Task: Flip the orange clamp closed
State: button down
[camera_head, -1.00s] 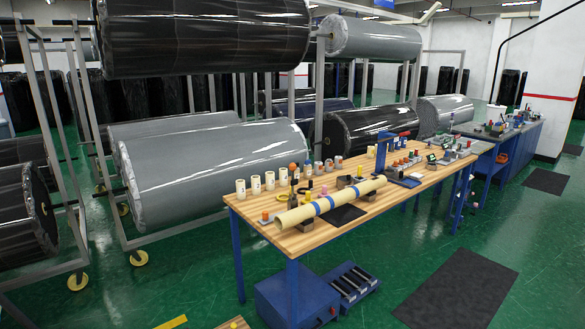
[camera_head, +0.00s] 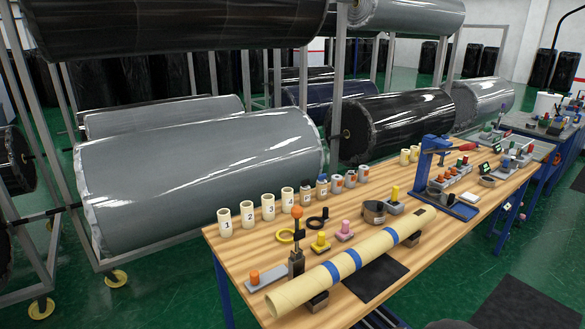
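The orange clamp (camera_head: 296,262) stands at the near left part of the wooden workbench. It is a dark upright clamp with an orange ball knob (camera_head: 297,212) on top of its handle, which points up. A grey plate (camera_head: 272,277) lies at the clamp's foot, with a short orange knob (camera_head: 254,277) at its left end. I cannot tell how these parts join. A long beige tube (camera_head: 365,256) with blue bands lies just to the right of the clamp. My gripper is not in view.
Green floor shows at the left.

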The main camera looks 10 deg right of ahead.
aim_at(297, 211)
jog(key=i+l, duration=0.2)
jog(key=i, duration=0.25)
jog(key=i+l+u, duration=0.1)
jog(key=i, duration=0.3)
jog(key=l, duration=0.1)
